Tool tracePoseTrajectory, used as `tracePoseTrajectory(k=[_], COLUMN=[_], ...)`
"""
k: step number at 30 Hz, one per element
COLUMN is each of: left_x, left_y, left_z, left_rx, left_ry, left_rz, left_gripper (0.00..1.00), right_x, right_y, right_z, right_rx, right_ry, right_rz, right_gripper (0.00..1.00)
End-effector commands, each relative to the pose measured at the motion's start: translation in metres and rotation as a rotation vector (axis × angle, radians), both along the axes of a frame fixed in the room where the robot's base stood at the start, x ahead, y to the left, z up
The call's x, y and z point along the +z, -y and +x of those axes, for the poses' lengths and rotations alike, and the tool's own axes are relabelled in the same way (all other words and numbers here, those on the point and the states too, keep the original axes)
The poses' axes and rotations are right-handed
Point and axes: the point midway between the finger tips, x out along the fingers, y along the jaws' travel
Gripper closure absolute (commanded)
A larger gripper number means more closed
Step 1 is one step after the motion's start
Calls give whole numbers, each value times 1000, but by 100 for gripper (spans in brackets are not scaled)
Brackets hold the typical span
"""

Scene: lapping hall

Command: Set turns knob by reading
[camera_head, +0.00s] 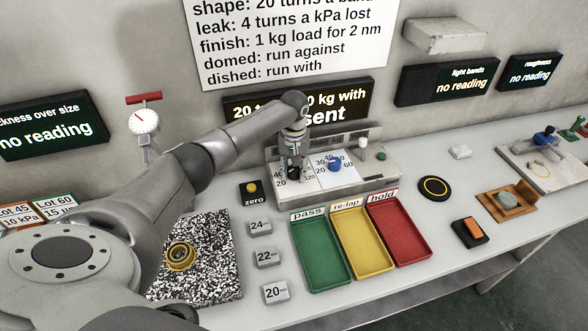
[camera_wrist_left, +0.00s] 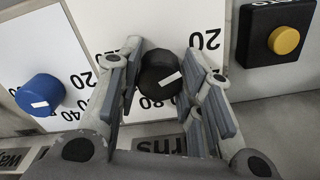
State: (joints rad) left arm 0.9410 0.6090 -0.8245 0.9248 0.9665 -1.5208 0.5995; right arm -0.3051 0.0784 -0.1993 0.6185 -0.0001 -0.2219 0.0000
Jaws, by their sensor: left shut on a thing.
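The black turns knob (camera_wrist_left: 161,73) has a white pointer mark and sits on a white dial plate with numbers such as 20 and 80. In the wrist view, part of an upside-down label ending in "rns" shows beside it. My left gripper (camera_head: 293,172) is shut on this knob, with one finger on each side in the wrist view. In the head view the fingers mostly hide the knob. The wall reading display (camera_head: 362,99) shows "20 t", "0 kg with" and "sent"; my left arm covers part of it. My right gripper is not in view.
A blue knob (camera_head: 335,165) stands right of the gripper on the same panel (camera_head: 375,180). A zero button box (camera_head: 250,194) is close on its left. Green (camera_head: 320,262), yellow (camera_head: 362,250) and red (camera_head: 402,235) trays lie in front. Small numbered blocks (camera_head: 264,258) stand left of the trays.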

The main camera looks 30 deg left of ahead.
Motion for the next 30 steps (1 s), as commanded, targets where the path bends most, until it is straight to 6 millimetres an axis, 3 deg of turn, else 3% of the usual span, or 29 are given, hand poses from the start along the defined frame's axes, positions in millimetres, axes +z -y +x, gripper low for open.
tracePoseTrajectory(k=[14, 30], left_x=[2, 2], left_y=[0, -1], left_z=[0, 0], left_rx=[-93, -563], left_ry=[-1, 0], left_rz=[0, -2], left_gripper=[90, 90], right_x=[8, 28], right_y=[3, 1], right_z=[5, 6], right_rx=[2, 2], right_ry=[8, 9], right_rz=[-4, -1], right_gripper=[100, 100])
